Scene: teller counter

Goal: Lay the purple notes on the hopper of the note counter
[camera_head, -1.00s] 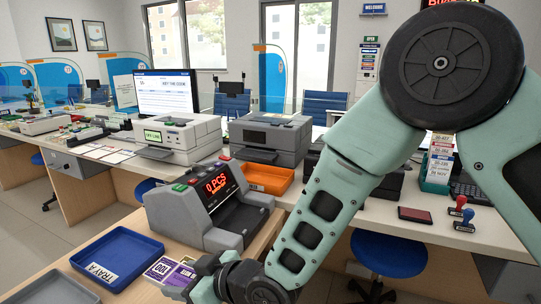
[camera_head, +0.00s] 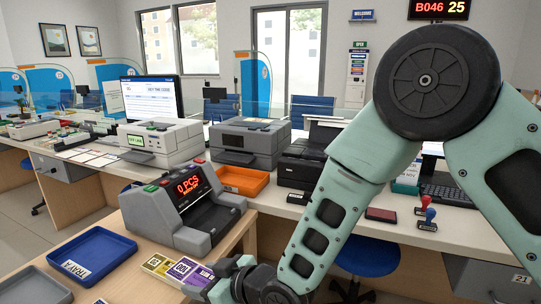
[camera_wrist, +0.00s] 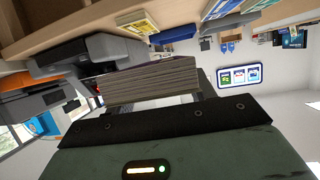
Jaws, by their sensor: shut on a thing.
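My gripper (camera_head: 222,274) is shut on a bundle of notes, low at the bottom middle of the head view. The notes are apart from the hopper. My fingers are partly hidden by the wrist.
A blue tray (camera_head: 120,246) marked TRAY A and a grey tray (camera_head: 35,280) lie left of the counter. Another note bundle (camera_head: 157,263) lies near the held notes. An orange tray (camera_head: 240,171), printers and stamps stand on the desk behind.

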